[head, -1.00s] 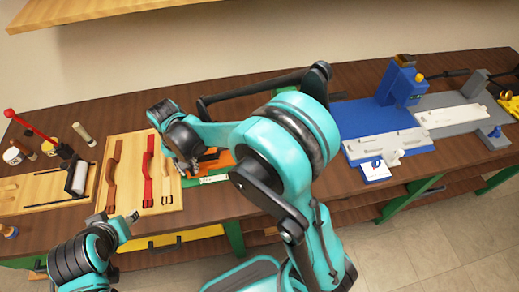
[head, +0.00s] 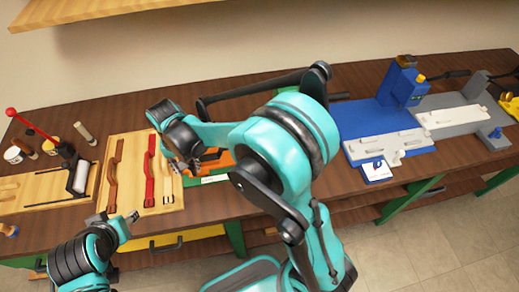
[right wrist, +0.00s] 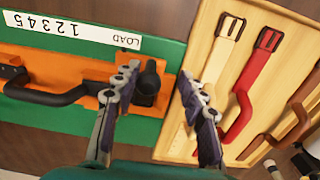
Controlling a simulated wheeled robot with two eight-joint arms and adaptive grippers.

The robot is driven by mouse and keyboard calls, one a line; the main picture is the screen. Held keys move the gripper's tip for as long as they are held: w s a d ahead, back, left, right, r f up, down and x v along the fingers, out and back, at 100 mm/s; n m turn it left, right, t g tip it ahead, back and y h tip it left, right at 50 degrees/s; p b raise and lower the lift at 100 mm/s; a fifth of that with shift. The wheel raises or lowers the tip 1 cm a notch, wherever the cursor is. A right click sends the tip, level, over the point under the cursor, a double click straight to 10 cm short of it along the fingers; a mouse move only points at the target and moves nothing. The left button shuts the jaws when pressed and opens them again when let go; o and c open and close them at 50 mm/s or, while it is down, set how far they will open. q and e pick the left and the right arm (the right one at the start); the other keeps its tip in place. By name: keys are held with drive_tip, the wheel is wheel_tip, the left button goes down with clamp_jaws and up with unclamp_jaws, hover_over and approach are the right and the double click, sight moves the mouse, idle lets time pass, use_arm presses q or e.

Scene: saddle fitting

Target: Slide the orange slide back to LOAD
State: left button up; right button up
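The orange slide (right wrist: 85,88) lies on a green base (right wrist: 100,120), with a dark bar handle (right wrist: 50,95) and a dark upright knob (right wrist: 149,80). A white strip (right wrist: 70,32) marked LOAD and numbers runs along the base. My right gripper (right wrist: 160,90) is open, its two fingers on either side of the knob in the right wrist view; I cannot tell whether they touch it. In the head view the orange slide (head: 218,158) is partly hidden by my right arm. My left gripper (head: 114,218) looks open and empty in front of the bench.
A wooden board (head: 131,190) with brown, red and cream straps lies left of the green base. Further left is a red-handled roller press (head: 60,150). Blue (head: 365,120) and grey (head: 450,120) fixtures stand to the right.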

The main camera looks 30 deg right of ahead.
drive_tip(key=shift+r, duration=0.1)
drive_tip(key=shift+d+r+p, duration=0.1)
drive_tip(key=shift+r+p, duration=2.15)
drive_tip(key=shift+r, duration=0.7)
drive_tip(key=s+d+r+n+t+b, duration=0.3)
drive_tip(key=s+d+t, duration=0.4)
drive_tip(key=s+d, duration=0.7)
drive_tip(key=shift+d+r+b, duration=0.7)
drive_tip(key=shift+d+r, duration=0.1)
drive_tip(key=shift+d, duration=0.3)
